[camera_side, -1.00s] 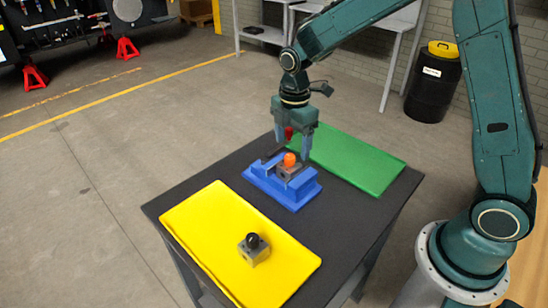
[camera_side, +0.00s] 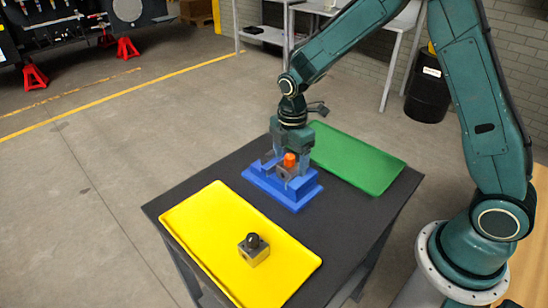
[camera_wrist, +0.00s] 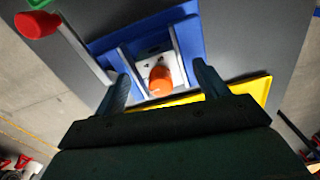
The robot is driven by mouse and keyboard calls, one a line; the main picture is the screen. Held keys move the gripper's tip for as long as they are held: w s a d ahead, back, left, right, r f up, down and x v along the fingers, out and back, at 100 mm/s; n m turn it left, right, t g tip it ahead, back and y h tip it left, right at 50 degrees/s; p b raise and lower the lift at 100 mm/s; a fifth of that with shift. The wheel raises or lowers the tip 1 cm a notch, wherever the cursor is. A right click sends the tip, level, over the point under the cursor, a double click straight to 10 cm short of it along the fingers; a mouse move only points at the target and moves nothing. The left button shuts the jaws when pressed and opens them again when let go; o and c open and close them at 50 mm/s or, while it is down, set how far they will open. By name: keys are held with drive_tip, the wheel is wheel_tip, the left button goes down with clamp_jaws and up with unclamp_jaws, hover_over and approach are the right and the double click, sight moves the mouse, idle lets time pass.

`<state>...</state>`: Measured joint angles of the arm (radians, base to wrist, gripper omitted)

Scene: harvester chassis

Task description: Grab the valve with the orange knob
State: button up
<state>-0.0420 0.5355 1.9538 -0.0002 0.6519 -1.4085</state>
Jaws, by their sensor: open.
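The valve with the orange knob (camera_side: 289,160) sits in the blue fixture (camera_side: 296,196) on the dark table. In the wrist view, the orange knob (camera_wrist: 160,82) stands on a light grey block with small dark holes. My gripper (camera_side: 291,162) is low over the fixture, pointing down, with its fingers on either side of the valve. In the wrist view, my gripper (camera_wrist: 162,75) is open, with the knob between its fingers and a gap on each side. I cannot tell whether a finger touches the block.
A red-ended grey lever (camera_wrist: 37,25) rises beside the fixture, close to one finger. A yellow tray (camera_side: 200,222) holds a valve with a black knob (camera_side: 253,249). The green tray (camera_side: 355,160) behind is empty. Bare table surrounds the fixture.

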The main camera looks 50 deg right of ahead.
drive_tip(key=shift+c, duration=0.4)
drive_tip(key=c, duration=1.3)
drive_tip(key=shift+r, duration=0.1)
wheel_tip(320, 180, up, 20)
drive_tip(key=shift+f, duration=0.1)
drive_tip(key=shift+c, duration=0.2)
